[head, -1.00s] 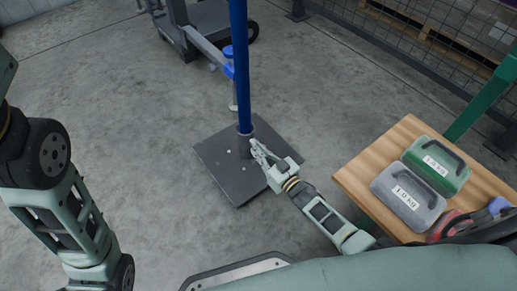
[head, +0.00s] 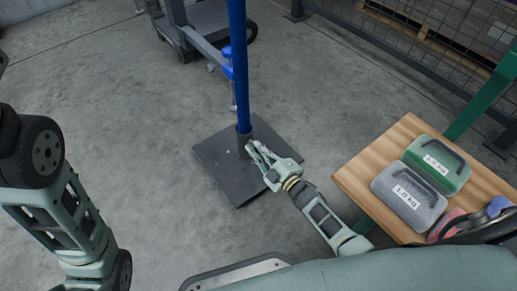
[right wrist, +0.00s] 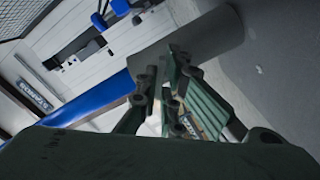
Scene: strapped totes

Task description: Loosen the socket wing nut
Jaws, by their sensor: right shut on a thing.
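The blue pole (head: 240,70) stands upright in a short grey socket (head: 243,138) on a dark square base plate (head: 225,172). My right gripper (head: 254,148) reaches to the socket's right front side and is shut on the socket wing nut. The wing nut is mostly hidden by the fingers. In the right wrist view, my right gripper's fingers (right wrist: 165,78) close together in front of the grey socket (right wrist: 208,48), and the blue pole (right wrist: 105,100) runs off to the lower left. My left arm shows at the left of the head view; its gripper is out of frame.
A wooden table (head: 372,152) at the right bears a green case (head: 440,160) and a grey case (head: 405,200). Red and dark gear lies at its near end. A wheeled cart (head: 205,25) stands behind the pole. Grey floor (head: 130,100) is clear at left.

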